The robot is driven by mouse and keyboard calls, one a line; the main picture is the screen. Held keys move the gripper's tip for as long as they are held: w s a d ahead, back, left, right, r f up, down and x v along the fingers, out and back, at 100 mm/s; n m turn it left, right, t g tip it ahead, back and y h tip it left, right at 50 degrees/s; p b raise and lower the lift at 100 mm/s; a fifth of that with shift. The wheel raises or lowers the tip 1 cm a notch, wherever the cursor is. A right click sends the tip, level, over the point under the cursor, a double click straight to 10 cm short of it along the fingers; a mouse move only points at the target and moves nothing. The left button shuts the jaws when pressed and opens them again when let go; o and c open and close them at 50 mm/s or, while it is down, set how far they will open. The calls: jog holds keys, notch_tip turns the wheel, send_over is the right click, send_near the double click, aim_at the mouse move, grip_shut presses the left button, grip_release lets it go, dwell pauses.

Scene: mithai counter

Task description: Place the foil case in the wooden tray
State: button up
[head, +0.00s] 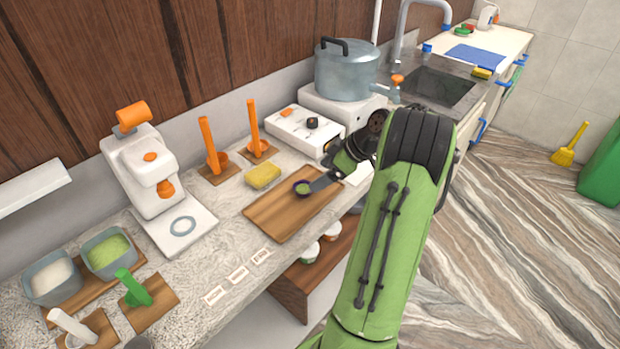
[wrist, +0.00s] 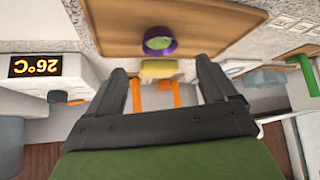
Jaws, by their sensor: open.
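The foil case (head: 302,188) is a small purple cup with a green filling. It stands upright on the wooden tray (head: 275,222), near the tray's right end, and shows in the wrist view (wrist: 160,42). The tray is a flat brown board on the counter. My gripper (head: 314,186) is at the tray's right end, close beside the case. In the wrist view my gripper (wrist: 163,66) has its two fingers spread apart with nothing between them; the case appears beyond the fingertips. Whether a finger touches the case I cannot tell.
A yellow sponge (head: 262,176) lies behind the tray, with orange tools (head: 213,150) in holders beyond. A white press (head: 152,180) stands left. A white control box (head: 304,131) and steel pot (head: 346,72) are behind my gripper. Small labels (head: 238,274) line the front edge.

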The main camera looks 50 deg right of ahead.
jog(key=v, duration=0.4)
jog(key=w+a+r+m+g+h, duration=0.1)
jog(key=a+r, duration=0.4)
jog(key=a, duration=0.6)
jog(key=w+a+r+m+g+h, duration=0.15)
jog(key=a+r, duration=0.25)
jog(key=a, duration=0.7)
jog(key=s+a+m, duration=0.1)
jog(key=s+a, duration=0.4)
jog(key=s, duration=0.3)
jog(key=s+a+m+t, duration=0.1)
jog(key=s+a, duration=0.5)
jog(key=s, duration=0.2)
jog(key=shift+a+f+h+p, duration=0.3)
jog(key=shift+f+h+p, duration=0.05)
jog(key=shift+f, duration=0.05)
jog(key=shift+s+r+m+p, duration=0.15)
jog(key=shift+r+m+p, duration=0.1)
jog(key=shift+r+p, duration=0.05)
